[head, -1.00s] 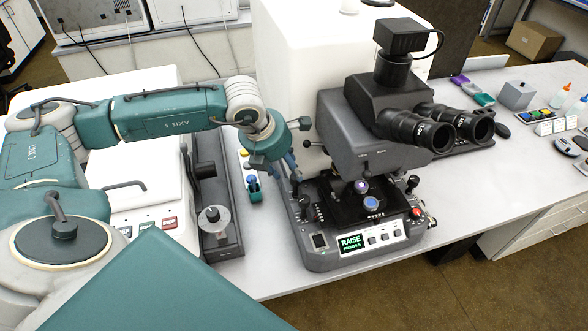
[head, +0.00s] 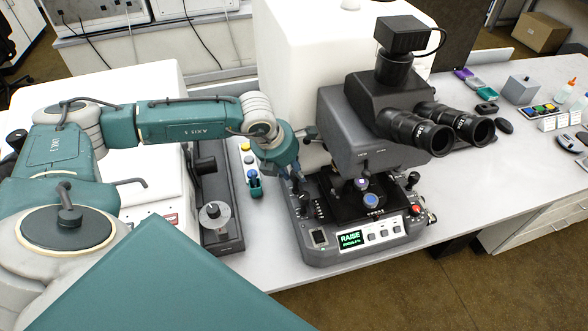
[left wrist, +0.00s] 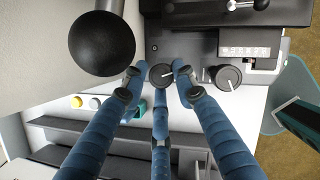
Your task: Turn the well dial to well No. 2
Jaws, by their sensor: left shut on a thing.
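The infrared microscope (head: 352,128) stands on the bench with its dark control base (head: 325,250) toward me. My left gripper (head: 301,192) reaches down at the left side of that base. In the left wrist view, its blue fingers close around a small black dial (left wrist: 161,75) with a white pointer line that points right and slightly up. The well numbers cannot be read. A second black knob (left wrist: 227,78) with a white line sits to the right, apart from the fingers. The green display (head: 351,239) reads RAISE. My right gripper is out of view.
A black ball knob (left wrist: 101,43) stands close to the fingers in the left wrist view. Bare bench (head: 272,268) shows in front.

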